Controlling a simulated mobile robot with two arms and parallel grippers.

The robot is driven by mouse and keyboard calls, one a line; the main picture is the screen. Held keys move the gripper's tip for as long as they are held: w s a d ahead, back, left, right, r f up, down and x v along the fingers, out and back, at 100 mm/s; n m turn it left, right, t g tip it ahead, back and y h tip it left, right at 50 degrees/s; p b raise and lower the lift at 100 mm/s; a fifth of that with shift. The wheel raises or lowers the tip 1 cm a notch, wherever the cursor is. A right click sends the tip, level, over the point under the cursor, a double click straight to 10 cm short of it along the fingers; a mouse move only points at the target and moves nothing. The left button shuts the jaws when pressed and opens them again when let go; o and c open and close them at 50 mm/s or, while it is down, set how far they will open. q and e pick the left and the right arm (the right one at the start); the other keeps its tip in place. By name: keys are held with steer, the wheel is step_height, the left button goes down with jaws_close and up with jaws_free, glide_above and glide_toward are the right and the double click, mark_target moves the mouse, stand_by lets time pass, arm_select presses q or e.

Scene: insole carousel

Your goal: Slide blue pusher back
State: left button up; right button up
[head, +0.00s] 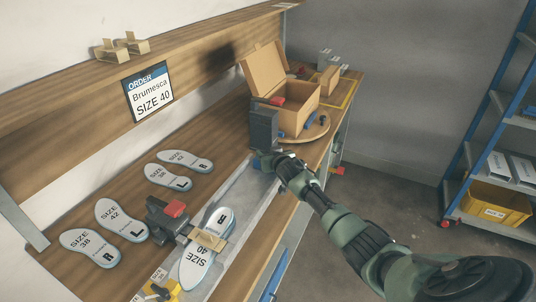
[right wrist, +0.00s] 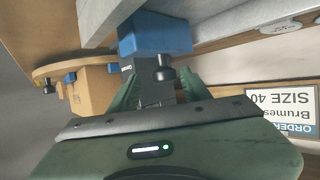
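The blue pusher (head: 257,163) is at the far end of the metal rail, at the foot of a dark upright box, partly hidden by my right gripper (head: 280,160). In the right wrist view the blue pusher (right wrist: 155,36) has a black knob (right wrist: 163,73) sticking out. My right gripper (right wrist: 160,90) shows there with two green fingers apart, one on each side of the knob's line. I cannot tell whether they touch the knob. My left gripper is not in view.
A size 40 insole (head: 192,262) lies on the metal rail (head: 240,200) near a dark clamp with a red top (head: 172,210). Several other insoles lie on the wooden bench. An open cardboard box (head: 295,118) stands on a round turntable (head: 318,130) behind the dark box (head: 263,128).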

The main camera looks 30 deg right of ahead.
steer(key=shift+a, duration=0.1)
steer(key=shift+v, duration=0.85)
steer(key=v, duration=0.6)
steer(key=shift+s+f, duration=0.1)
